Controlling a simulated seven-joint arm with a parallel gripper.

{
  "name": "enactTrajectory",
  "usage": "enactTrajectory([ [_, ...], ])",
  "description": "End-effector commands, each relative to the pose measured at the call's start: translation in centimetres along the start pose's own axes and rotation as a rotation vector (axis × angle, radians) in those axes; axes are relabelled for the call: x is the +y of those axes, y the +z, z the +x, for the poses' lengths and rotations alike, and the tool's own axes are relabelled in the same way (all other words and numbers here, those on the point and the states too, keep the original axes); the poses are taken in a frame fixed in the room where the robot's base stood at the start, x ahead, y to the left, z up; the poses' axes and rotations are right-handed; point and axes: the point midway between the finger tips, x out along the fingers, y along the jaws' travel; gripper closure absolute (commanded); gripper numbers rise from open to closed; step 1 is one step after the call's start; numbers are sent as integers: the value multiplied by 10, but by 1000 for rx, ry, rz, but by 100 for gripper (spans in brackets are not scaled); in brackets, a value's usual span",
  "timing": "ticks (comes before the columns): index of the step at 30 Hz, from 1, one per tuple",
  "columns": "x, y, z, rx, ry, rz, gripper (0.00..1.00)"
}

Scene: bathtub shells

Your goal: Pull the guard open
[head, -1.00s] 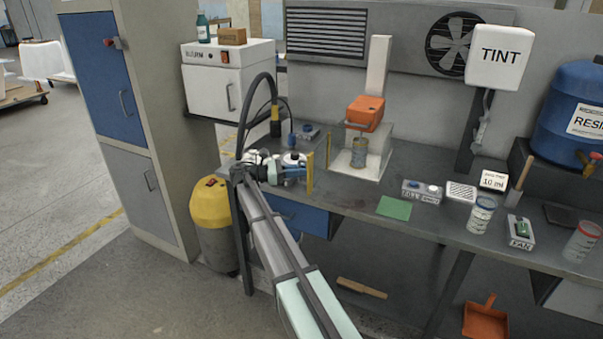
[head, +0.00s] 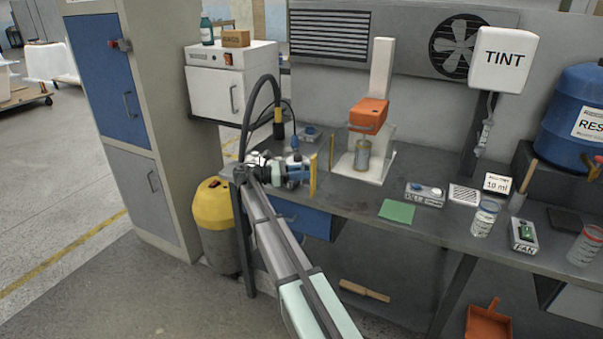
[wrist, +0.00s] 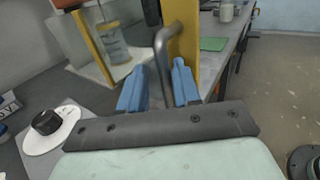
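The guard is a clear panel with yellow edge strips (head: 313,176) on the left side of the mixing stand. In the wrist view its near yellow strip (wrist: 186,42) carries a grey bent bar handle (wrist: 161,50). My gripper (wrist: 159,82) has its two blue fingers apart, one on each side of the handle, with gaps showing. In the head view my gripper (head: 304,174) is beside the near yellow strip. I cannot tell the guard's exact angle.
A black knob on a white disc (wrist: 48,122) is close left in the wrist view. A yellow-topped bin (head: 213,206) stands left below my arm.

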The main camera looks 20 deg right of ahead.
Motion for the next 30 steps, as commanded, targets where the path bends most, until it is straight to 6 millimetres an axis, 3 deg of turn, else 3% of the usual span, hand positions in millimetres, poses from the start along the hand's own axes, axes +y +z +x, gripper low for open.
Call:
enactTrajectory([
  [8, 0, 0, -11, 1, 1, 0, 68],
  [21, 1, 0, -92, 0, 1, 0, 68],
  [30, 1, 0, -130, 0, 1, 0, 68],
])
